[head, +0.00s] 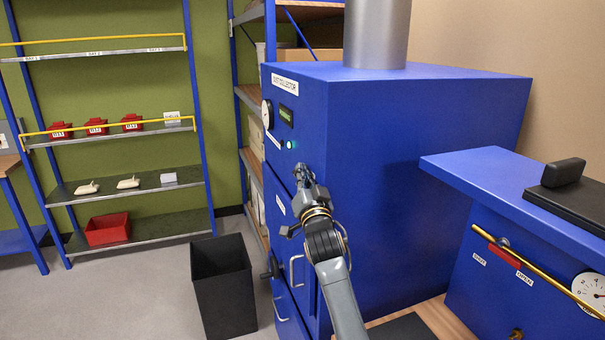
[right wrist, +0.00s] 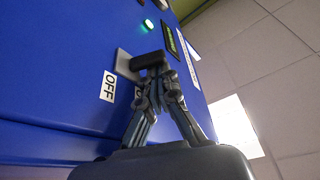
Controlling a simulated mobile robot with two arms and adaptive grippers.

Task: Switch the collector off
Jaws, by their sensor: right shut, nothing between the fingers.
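The dust collector (head: 415,125) is a tall blue cabinet at the centre right of the head view. A green light (head: 289,144) glows on its front, and it also shows in the right wrist view (right wrist: 148,24). My right gripper (head: 301,172) is shut and empty, close to the front below that light. In the right wrist view its fingertips (right wrist: 151,62) come together by a grey switch plate (right wrist: 124,64), beside a white OFF label (right wrist: 108,86). The fingers hide part of the switch and another label. I cannot tell whether they touch it. My left gripper is out of view.
A black bin (head: 223,300) stands on the floor left of the collector. A blue shelf rack (head: 125,190) holds red boxes and pale pieces. A blue bench unit (head: 490,215) with a yellow lever stands at the right. The floor between rack and bin is clear.

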